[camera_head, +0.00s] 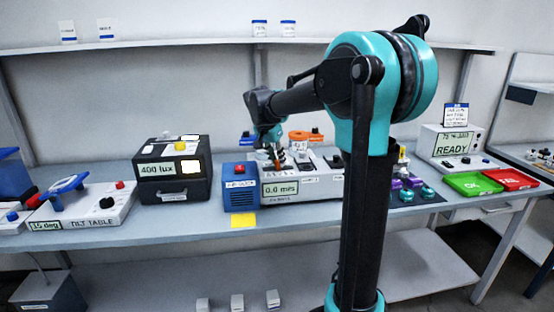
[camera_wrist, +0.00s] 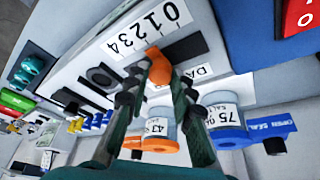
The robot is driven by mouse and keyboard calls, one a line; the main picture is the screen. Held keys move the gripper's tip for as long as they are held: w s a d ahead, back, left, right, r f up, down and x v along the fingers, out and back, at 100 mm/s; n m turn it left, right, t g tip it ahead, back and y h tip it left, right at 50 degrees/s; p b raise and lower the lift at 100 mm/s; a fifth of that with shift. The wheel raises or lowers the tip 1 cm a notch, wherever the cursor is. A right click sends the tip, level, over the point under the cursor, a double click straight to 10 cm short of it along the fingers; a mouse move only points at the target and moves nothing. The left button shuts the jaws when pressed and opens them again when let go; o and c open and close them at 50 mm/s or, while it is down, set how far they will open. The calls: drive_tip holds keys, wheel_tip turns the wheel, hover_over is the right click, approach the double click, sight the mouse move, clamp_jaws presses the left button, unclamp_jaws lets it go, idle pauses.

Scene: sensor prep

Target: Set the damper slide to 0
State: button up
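The damper slide's orange knob (camera_wrist: 158,68) shows in the wrist view in a dark slot (camera_wrist: 187,48) beside a white scale (camera_wrist: 142,30) marked 0 to 4. The knob sits alongside the middle of the scale, near 2, with 0 toward the upper right. My gripper (camera_wrist: 160,72) has one finger on each side of the knob, with no clear gap, and looks shut on it. In the head view my gripper (camera_head: 275,155) is low over the device with the 0.0 m/s display (camera_head: 281,188).
Orange-lidded (camera_wrist: 152,144) and blue-lidded (camera_wrist: 228,118) salt jars stand close to my fingers. A blue unit (camera_head: 240,196) with a red button joins the device on its left. A 400 lux box (camera_head: 173,185) stands further left. A READY box (camera_head: 448,144) is at the right.

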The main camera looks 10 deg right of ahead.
sight(268, 168)
clamp_jaws()
drive_tip(key=shift+a, duration=2.15)
drive_tip(key=o, duration=0.7)
unclamp_jaws()
drive_tip(key=shift+a, duration=0.1)
drive_tip(key=shift+o, duration=0.2)
drive_tip(key=v, duration=1.2)
